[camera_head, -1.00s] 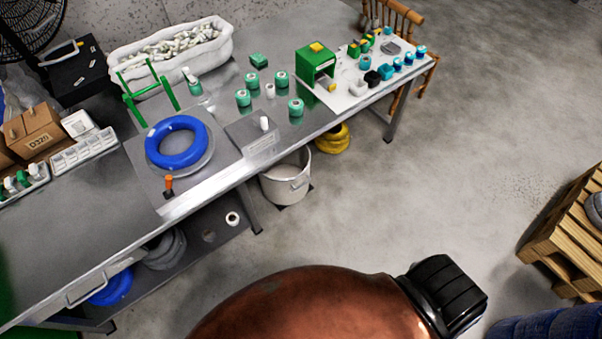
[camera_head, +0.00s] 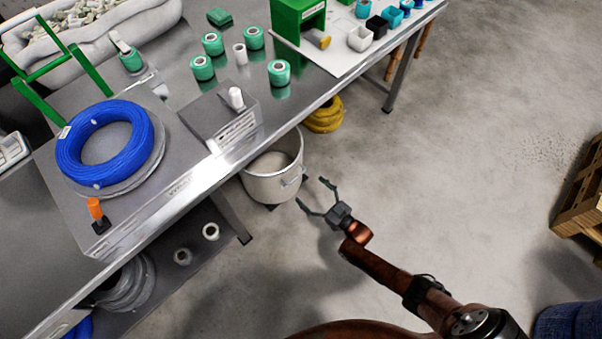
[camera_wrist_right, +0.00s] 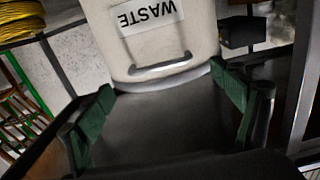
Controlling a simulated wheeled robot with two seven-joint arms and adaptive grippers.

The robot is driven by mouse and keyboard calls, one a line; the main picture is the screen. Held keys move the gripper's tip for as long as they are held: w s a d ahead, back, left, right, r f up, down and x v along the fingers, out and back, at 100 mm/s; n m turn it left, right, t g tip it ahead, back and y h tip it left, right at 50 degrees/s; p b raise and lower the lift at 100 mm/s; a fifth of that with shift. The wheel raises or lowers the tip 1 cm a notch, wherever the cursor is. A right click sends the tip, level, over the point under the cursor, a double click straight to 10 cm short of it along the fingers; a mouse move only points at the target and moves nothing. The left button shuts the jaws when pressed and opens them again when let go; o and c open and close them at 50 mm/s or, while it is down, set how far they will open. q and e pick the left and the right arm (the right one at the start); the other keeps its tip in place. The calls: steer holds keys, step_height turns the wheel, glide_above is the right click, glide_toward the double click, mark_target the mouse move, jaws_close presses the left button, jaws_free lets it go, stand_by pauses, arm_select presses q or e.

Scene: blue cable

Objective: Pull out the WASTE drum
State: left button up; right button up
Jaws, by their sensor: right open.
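The WASTE drum (camera_head: 274,178) is a pale round bin on the floor, partly under the front edge of the metal table. Its handle is on the side toward my right gripper. In the right wrist view the drum (camera_wrist_right: 205,35) shows its WASTE label upside down, with the metal handle (camera_wrist_right: 160,66) beside it. My right gripper (camera_head: 312,196) is open and empty, just right of the drum and apart from it. Its two green-padded fingers (camera_wrist_right: 165,105) point at the handle in the wrist view. My left gripper is out of view.
The metal table (camera_head: 190,200) bears a blue cable coil (camera_head: 104,118) and several green spools. A table leg (camera_head: 230,217) stands left of the drum, and a yellow coil (camera_head: 324,115) lies behind it. A wooden pallet (camera_head: 580,200) is at the right. The floor between is clear.

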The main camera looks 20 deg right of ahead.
mark_target(297, 177)
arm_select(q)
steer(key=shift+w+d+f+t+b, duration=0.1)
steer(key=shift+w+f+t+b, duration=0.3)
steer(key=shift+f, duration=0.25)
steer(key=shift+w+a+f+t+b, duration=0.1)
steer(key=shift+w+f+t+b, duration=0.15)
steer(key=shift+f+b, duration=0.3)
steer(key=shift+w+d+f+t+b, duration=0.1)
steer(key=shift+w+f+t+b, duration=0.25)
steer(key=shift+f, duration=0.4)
arm_select(e)
steer(key=shift+r+x, duration=0.15)
steer(key=shift+x, duration=1.85)
steer(key=shift+r+x, duration=0.1)
steer(key=shift+x, duration=1.9)
steer(key=shift+c, duration=0.4)
